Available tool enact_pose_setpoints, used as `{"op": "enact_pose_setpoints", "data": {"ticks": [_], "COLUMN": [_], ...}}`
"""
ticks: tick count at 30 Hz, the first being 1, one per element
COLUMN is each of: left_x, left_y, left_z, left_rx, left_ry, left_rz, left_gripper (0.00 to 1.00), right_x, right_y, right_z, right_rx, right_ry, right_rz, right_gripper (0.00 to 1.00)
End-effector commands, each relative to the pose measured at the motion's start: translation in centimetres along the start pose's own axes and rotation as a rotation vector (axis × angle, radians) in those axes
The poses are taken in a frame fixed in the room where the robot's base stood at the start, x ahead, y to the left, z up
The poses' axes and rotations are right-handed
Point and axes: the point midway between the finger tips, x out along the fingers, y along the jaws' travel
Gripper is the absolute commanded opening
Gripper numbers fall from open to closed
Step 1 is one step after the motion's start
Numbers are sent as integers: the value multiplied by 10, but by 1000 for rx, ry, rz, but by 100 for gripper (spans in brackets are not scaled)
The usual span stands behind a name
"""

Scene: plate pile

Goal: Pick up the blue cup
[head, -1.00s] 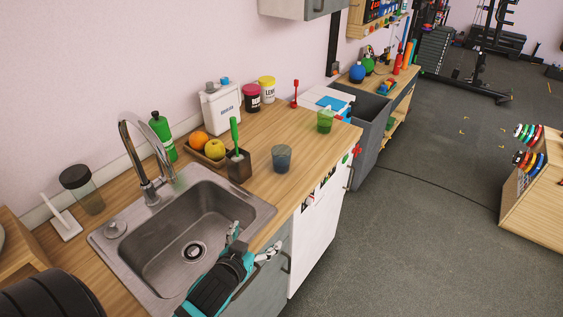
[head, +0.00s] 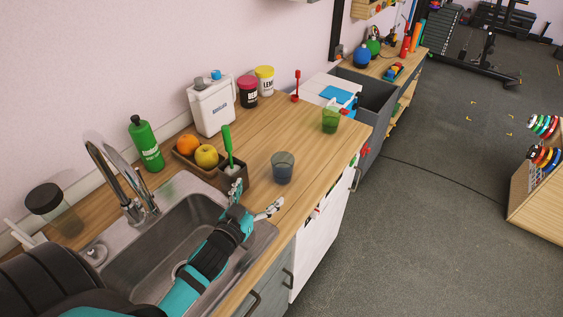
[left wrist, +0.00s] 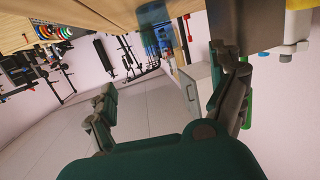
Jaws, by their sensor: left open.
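The blue cup (head: 283,168) is a translucent blue-grey tumbler. It stands upright on the wooden counter, right of the sink, in the head view. It also shows at the top of the left wrist view (left wrist: 153,16), beyond the fingers and between their directions. My left gripper (head: 254,200) is open and empty. In the head view it is near the sink's right end, with its fingers spread toward the cup and apart from it. Its two fingers also show in the left wrist view (left wrist: 165,75). My right gripper is not in view.
A brush holder (head: 233,172) with a green brush stands left of the cup, close to one finger. A fruit tray (head: 184,157), a green bottle (head: 146,145) and a tall faucet (head: 128,190) stand behind the sink (head: 262,235). A green cup (head: 330,120) stands farther right.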

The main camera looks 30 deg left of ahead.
Motion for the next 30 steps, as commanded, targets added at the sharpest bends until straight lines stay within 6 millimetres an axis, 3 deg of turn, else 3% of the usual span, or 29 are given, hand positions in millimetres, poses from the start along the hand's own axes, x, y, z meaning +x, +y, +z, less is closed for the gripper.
{"op": "enact_pose_setpoints", "data": {"ticks": [9, 12, 15, 23, 30], "left_x": [70, 89, 104, 122, 157], "left_y": [-1, -1, -1, -2, -5], "left_z": [2, 3, 2, 2, 3], "left_rx": [3, 2, 1, 2, 1], "left_ry": [5, 3, 2, 1, 1], "left_rz": [-1, 0, 0, -1, -1], "left_gripper": [93, 93, 93, 93, 93], "right_x": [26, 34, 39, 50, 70], "right_y": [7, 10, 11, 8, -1], "right_z": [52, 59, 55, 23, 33], "right_rx": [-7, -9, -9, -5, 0], "right_ry": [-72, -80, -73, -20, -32], "right_rz": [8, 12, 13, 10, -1], "right_gripper": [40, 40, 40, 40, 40]}}
